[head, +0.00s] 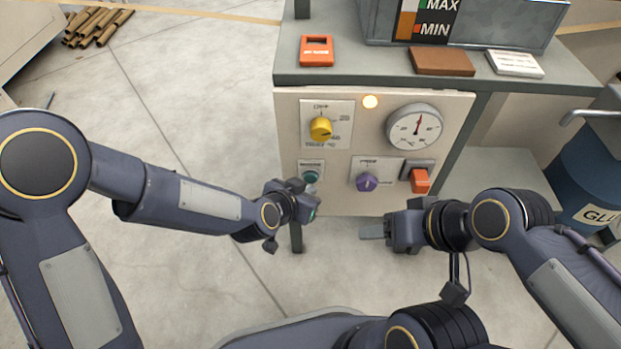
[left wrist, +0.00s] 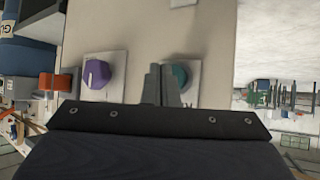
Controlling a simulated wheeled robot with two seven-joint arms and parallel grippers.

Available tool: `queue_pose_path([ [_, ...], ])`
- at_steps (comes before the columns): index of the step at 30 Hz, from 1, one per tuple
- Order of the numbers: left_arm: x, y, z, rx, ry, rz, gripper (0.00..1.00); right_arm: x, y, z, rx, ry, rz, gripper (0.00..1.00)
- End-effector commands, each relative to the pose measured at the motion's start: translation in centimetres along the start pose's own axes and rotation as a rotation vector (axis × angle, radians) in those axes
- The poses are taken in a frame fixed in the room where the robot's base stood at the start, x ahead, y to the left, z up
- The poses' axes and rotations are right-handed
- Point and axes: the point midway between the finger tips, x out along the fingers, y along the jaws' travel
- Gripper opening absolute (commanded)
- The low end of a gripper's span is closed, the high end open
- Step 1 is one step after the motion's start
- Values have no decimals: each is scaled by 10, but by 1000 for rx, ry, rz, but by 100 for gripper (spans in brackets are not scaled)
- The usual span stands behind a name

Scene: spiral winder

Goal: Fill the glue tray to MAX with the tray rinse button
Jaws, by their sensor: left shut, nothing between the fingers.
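The control panel (head: 290,140) is the pale front of the cabinet. The teal rinse button (head: 310,177) sits at its lower left; it also shows as a teal round cap in the left wrist view (left wrist: 179,77). My left gripper (head: 313,195) is shut and empty, its fingertips at or just in front of the button; contact cannot be told. The glue tray (head: 480,28) stands on the cabinet top, with a MAX and MIN level scale (head: 430,20) on its front. The glue level is not clear. My right gripper (head: 372,229) is low, below the panel; its finger gap is unclear.
A blue glue drum (head: 585,175) stands at right. Open floor lies at left.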

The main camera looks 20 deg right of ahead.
Motion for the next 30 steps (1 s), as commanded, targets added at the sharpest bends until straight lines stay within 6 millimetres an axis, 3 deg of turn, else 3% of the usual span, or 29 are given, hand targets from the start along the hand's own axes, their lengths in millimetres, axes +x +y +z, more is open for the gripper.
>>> queue_pose_path([
  [30, 9, -6, -6, 0, 0, 0, 0, 1, 0, 0, 0, 0, 0, 59],
])
